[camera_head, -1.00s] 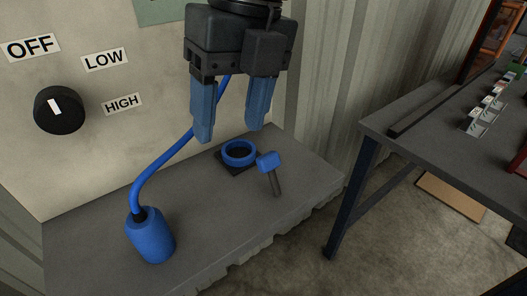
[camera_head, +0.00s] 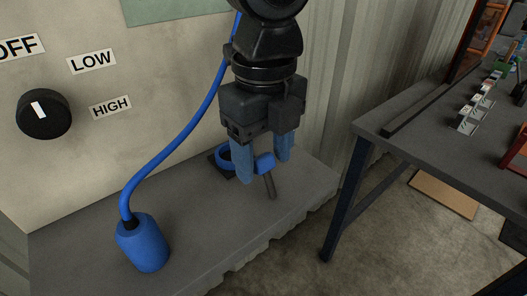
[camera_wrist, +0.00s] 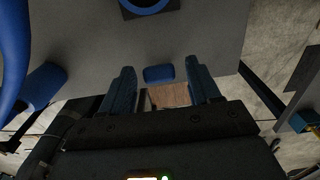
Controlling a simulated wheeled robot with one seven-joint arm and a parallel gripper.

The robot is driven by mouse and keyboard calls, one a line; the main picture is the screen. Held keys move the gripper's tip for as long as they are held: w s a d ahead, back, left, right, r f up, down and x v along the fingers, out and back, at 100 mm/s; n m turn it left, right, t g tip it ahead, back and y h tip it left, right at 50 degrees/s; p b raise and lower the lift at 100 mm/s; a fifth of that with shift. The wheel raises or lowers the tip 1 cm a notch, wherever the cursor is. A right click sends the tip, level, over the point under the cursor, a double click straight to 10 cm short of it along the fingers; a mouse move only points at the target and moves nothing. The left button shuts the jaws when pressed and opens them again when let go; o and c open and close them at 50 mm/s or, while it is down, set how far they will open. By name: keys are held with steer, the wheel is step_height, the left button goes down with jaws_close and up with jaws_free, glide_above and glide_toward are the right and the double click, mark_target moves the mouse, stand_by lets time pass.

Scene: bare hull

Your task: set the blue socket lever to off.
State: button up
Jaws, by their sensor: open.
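The blue socket (camera_head: 223,160) is a blue ring on a dark square base on the grey ledge, partly hidden behind my gripper in the head view. It also shows at the top edge of the wrist view (camera_wrist: 147,7). Its lever has a blue block handle (camera_head: 265,163) on a dark stem (camera_head: 270,186). My gripper (camera_head: 263,168) is open, pointing down, with one blue finger on each side of the handle. In the wrist view the handle (camera_wrist: 158,73) lies between the open fingers (camera_wrist: 160,85), with gaps on both sides.
A blue plug (camera_head: 143,243) on a blue cable stands on the ledge (camera_head: 205,235) at left. A black knob (camera_head: 43,114) with OFF, LOW and HIGH labels is on the wall panel. A workbench (camera_head: 425,115) with small items stands at right.

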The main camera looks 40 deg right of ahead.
steer(key=shift+c, duration=0.2)
jaws_close()
stand_by(0.4)
